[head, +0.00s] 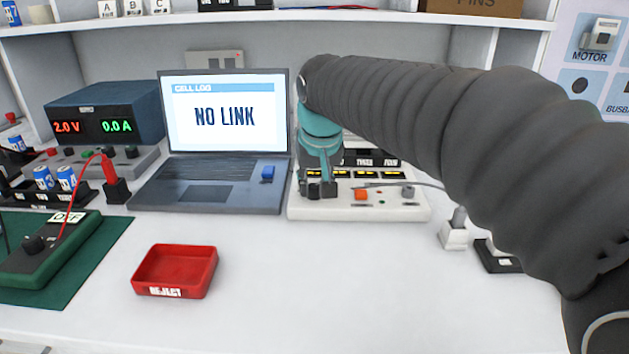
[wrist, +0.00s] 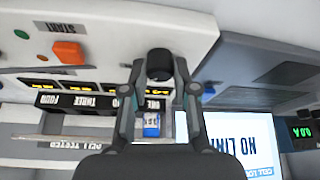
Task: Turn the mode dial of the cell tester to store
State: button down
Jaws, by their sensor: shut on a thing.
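The cell tester (head: 350,209) is a white box right of the laptop, with an orange start button (head: 361,194) and a row of lit yellow displays. It also shows upside down in the wrist view (wrist: 110,25). My gripper (head: 322,189) reaches down onto the tester's left front part. In the wrist view, my gripper (wrist: 160,85) has its two fingers closed on either side of a round black dial (wrist: 159,64), shut on it. The dial's pointer and mode markings cannot be read. A blue and white cell (wrist: 151,125) shows behind the fingers in a tester bay.
The laptop (head: 225,140) reading NO LINK stands close left of my gripper. A red reject tray (head: 175,271) lies in front. A power supply (head: 105,113) and a green device (head: 50,250) marked OFF are at left. The bench front centre is free.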

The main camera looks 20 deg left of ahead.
dwell(0.4)
jog(key=c, duration=0.9)
grip_release()
jog(key=v, duration=1.2)
